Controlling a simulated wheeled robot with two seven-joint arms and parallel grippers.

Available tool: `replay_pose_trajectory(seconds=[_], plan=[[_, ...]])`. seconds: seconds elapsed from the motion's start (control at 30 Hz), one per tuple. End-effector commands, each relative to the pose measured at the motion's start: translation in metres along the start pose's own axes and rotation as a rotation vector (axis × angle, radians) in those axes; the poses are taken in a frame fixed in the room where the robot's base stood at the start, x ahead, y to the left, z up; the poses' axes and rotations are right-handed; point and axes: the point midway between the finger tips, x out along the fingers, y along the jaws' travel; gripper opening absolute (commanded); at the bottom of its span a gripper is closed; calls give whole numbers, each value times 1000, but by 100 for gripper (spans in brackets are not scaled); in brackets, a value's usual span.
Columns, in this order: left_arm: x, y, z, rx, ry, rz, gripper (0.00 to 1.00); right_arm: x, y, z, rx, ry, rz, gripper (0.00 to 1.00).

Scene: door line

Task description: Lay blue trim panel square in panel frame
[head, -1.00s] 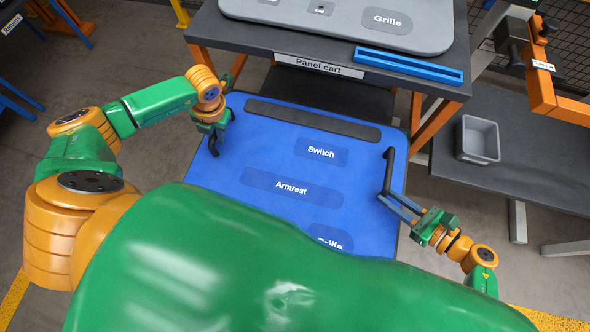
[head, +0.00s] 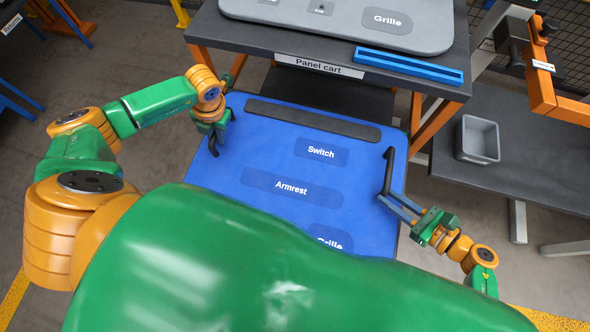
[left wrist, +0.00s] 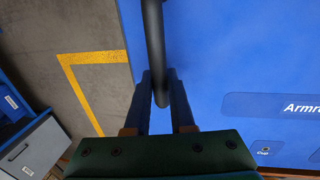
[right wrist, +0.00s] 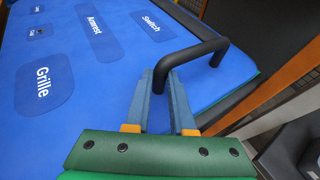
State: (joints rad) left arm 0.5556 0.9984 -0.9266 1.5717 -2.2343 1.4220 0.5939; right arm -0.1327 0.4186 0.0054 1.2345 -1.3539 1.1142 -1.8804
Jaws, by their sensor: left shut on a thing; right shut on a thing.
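The blue trim panel (head: 225,165) lies in front of me, with marked areas for switch, armrest and grille and a dark strip along its far edge. It also shows in the left wrist view (left wrist: 220,60) and the right wrist view (right wrist: 110,75). My left gripper (head: 216,145) is shut on the black handle (left wrist: 153,40) at the panel's left side. My right gripper (head: 392,203) is shut on the black handle (right wrist: 205,48) at its right side. The panel frame cannot be made out. The panel's near part is hidden behind my own body.
The panel cart (head: 318,66) stands just beyond the panel, with a grey panel (head: 335,22) and a blue bar (head: 410,66) on top. A dark table (head: 510,165) with a grey bin (head: 478,139) is at the right. Bare floor shows at the left.

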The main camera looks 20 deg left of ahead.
Motion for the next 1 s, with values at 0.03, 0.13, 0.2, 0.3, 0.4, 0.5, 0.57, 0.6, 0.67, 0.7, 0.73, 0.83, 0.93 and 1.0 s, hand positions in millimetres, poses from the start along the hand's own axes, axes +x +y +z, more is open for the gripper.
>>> replay_pose_trajectory(seconds=[0.03, 0.13, 0.2, 0.3, 0.4, 0.5, 0.57, 0.6, 0.67, 0.7, 0.73, 0.83, 0.93, 1.0], plan=[[0, 0, 1, -1, -2, 1, 0, 0, 0, 0, 0, 0, 0, 0], [0, 0, 1, -1, -2, 1, 0, 0, 0, 0, 0, 0, 0, 0], [0, 0, 1, -1, -2, 1, 0, 0, 0, 0, 0, 0, 0, 0], [0, 0, 1, -1, -2, 1, 0, 0, 0, 0, 0, 0, 0, 0], [-2, 1, 1, -1, -4, 1, 0, -1, 0, 2, -1, -3, -1, 0], [-9, 2, 1, -1, -3, 1, 0, -3, 0, 8, -1, -2, -1, 0], [-16, 4, 1, -1, -3, 1, 0, -6, 0, 15, -1, -2, -1, 0], [-22, 5, 1, -1, -3, 1, 0, -8, 0, 21, 0, -2, -1, 0], [-31, 7, 1, -1, -3, 1, 0, -12, 0, 30, 0, -2, -1, 0], [-38, 8, 1, -1, -3, 1, 0, -14, 0, 36, 0, -2, -1, 0], [-42, 9, 1, -1, -3, 1, 0, -16, 0, 40, 0, -2, -1, 0], [-52, 11, 1, -1, -2, 1, 0, -20, 0, 50, 0, -2, -1, 0], [-52, 11, 1, -1, -2, 1, 0, -20, 0, 50, 0, -2, -1, 0], [-50, 10, 1, -1, -2, 1, 0, -20, 0, 48, 0, -2, -1, 0]])
